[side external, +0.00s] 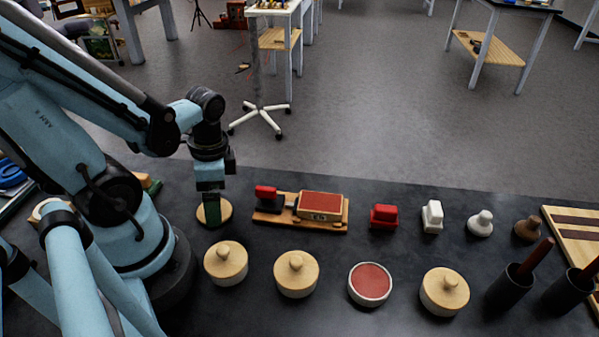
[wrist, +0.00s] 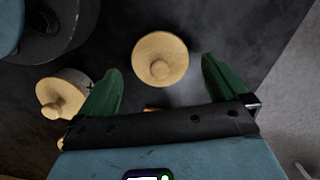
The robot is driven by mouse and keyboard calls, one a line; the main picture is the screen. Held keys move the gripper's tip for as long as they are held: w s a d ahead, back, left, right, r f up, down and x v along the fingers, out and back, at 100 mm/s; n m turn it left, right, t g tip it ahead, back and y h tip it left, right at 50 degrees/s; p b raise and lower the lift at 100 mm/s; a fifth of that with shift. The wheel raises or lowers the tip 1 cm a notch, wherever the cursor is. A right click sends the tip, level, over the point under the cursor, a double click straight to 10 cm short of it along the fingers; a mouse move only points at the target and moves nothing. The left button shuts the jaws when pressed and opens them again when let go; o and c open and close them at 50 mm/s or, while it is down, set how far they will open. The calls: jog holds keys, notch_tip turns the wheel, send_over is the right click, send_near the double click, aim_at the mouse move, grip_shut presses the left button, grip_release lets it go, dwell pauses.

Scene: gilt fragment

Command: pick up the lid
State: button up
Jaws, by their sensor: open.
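A pale wooden round lid (side external: 226,212) with a knob lies on the dark table at the left, partly hidden behind my gripper (side external: 211,212). My gripper points down at the lid, its green fingers open. In the wrist view the lid (wrist: 160,50) shows between the two green fingertips of my gripper (wrist: 163,72), with space on both sides. I cannot tell how far above it the fingertips are.
Lidded wooden pots (side external: 226,264) (side external: 296,275) (side external: 445,291) and a red-topped pot (side external: 371,284) stand in front. A wooden stand with a red block (side external: 320,207) is to the right. Dark cups (side external: 508,290) stand far right. One lidded pot (wrist: 62,95) shows beside the left finger.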

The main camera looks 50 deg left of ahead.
jog(key=shift+s+f, duration=0.15)
jog(key=shift+f, duration=0.85)
jog(key=c, duration=1)
jog(key=shift+r, duration=0.2)
